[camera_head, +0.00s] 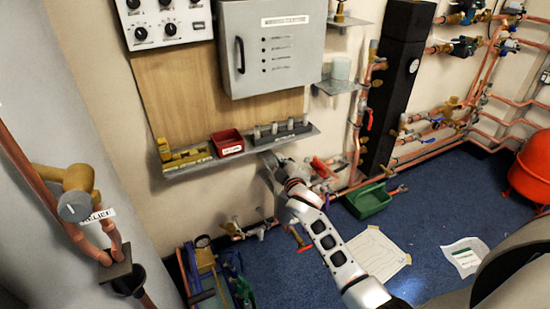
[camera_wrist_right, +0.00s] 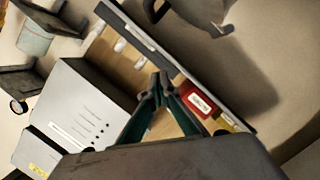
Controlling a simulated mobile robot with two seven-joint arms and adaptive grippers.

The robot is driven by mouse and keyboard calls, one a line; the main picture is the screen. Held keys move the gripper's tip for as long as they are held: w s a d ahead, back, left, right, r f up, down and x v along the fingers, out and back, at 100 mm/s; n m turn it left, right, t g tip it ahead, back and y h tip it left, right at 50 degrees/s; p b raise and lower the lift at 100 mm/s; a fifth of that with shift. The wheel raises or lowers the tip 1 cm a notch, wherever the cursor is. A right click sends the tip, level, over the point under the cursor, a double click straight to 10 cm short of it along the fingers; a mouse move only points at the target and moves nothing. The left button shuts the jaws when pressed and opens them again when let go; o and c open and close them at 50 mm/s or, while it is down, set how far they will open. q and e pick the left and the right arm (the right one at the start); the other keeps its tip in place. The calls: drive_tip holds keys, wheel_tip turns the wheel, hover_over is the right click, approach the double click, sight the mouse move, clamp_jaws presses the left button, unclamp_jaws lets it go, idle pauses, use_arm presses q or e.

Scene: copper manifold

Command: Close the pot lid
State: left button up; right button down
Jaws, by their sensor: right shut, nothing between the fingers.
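No pot with a separate lid can be made out for certain. The most pot-like thing is a pale cylinder (camera_head: 341,69) on a small wall shelf right of the grey cabinet; it also shows at the upper left of the right wrist view (camera_wrist_right: 35,40). I cannot tell whether its top is a lid. My right gripper (camera_head: 272,168) is below the right part of the long wall shelf, apart from the cylinder. In the right wrist view its fingers (camera_wrist_right: 160,86) meet at the tips, shut and empty. My left gripper is not in view.
The long shelf (camera_head: 240,152) carries a red bin (camera_head: 228,141), a yellow item (camera_head: 187,157) and a rack of grey pegs. The grey cabinet (camera_head: 270,45) hangs above. Copper pipes line the wall. A green bin (camera_head: 368,200) and papers lie on the blue floor.

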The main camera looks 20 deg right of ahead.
drive_tip(key=d+m+p, duration=0.1)
drive_tip(key=d+f+m+y+p, duration=0.1)
drive_tip(key=d+p, duration=0.1)
drive_tip(key=d+m+p, duration=0.1)
drive_tip(key=d+m, duration=0.1)
drive_tip(key=shift+d+f+g+p, duration=0.15)
drive_tip(key=shift+f+g+p, duration=0.15)
drive_tip(key=shift+f+g, duration=0.1)
drive_tip(key=shift+w+d+f+m+y, duration=0.1)
drive_tip(key=shift+d+f+m+y, duration=0.4)
drive_tip(key=shift+d+f+m, duration=0.25)
drive_tip(key=shift+d+f, duration=0.25)
drive_tip(key=shift+f, duration=0.15)
drive_tip(key=shift+w+r+p, duration=0.1)
drive_tip(key=shift+r+p, duration=0.5)
drive_tip(key=shift+p, duration=0.1)
drive_tip(key=s+r+p, duration=0.4)
drive_tip(key=s+r, duration=0.1)
drive_tip(key=s, duration=0.4)
drive_tip(key=shift+s+a+p, duration=0.4)
drive_tip(key=shift+a, duration=0.05)
